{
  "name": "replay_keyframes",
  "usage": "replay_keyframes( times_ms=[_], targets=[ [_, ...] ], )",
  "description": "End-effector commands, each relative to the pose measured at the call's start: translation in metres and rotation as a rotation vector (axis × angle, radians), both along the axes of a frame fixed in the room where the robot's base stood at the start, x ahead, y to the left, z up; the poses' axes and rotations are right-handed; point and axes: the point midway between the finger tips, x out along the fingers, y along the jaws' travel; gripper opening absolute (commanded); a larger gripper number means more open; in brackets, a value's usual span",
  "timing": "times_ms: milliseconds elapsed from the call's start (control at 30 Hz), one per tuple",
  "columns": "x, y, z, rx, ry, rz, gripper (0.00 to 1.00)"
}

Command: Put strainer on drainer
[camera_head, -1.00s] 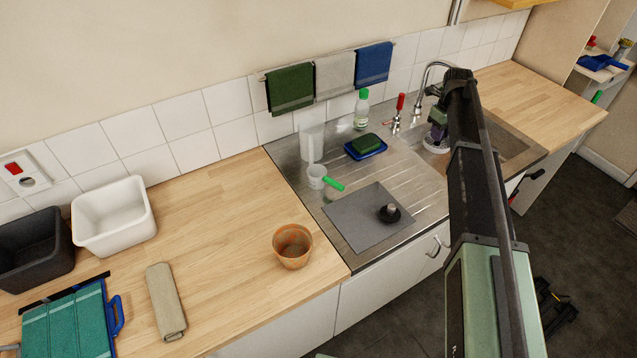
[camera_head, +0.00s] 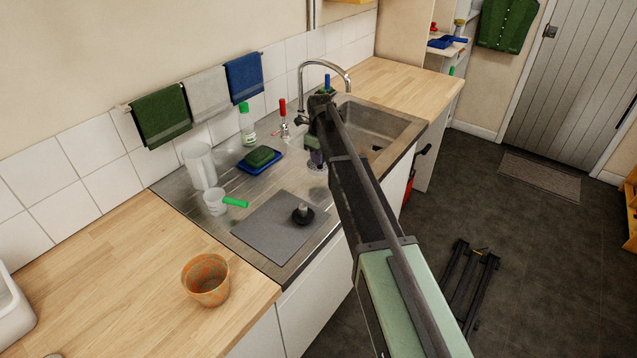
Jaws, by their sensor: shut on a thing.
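My gripper (camera_head: 316,150) is at the far end of my arm, over the border between the drainer and the sink. It is shut on a small pale, round-rimmed thing (camera_head: 317,166), which looks like the strainer; its shape is mostly hidden by the jaws and arm. I cannot tell whether it touches the steel. The drainer (camera_head: 235,190) is the ridged steel board left of the sink basin (camera_head: 375,128).
On the drainer are a grey mat (camera_head: 268,232) with a black plug-like piece (camera_head: 303,213), a white jug (camera_head: 200,166), a green-handled cup (camera_head: 215,202), a sponge on a blue dish (camera_head: 260,159) and a green-capped bottle (camera_head: 246,122). A terracotta pot (camera_head: 206,281) stands on the counter.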

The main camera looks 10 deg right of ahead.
Motion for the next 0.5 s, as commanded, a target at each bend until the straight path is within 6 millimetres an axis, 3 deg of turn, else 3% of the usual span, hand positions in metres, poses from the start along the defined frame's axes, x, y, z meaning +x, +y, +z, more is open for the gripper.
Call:
replay_keyframes(
  times_ms=[133,333,500],
  targets=[
    [0.0,0.0,-0.006,0.0,0.0,0.0,0.0],
    [0.0,0.0,-0.046,0.0,0.0,0.0,0.0],
    [0.0,0.0,-0.041,0.0,0.0,0.0,0.0]
  ],
)
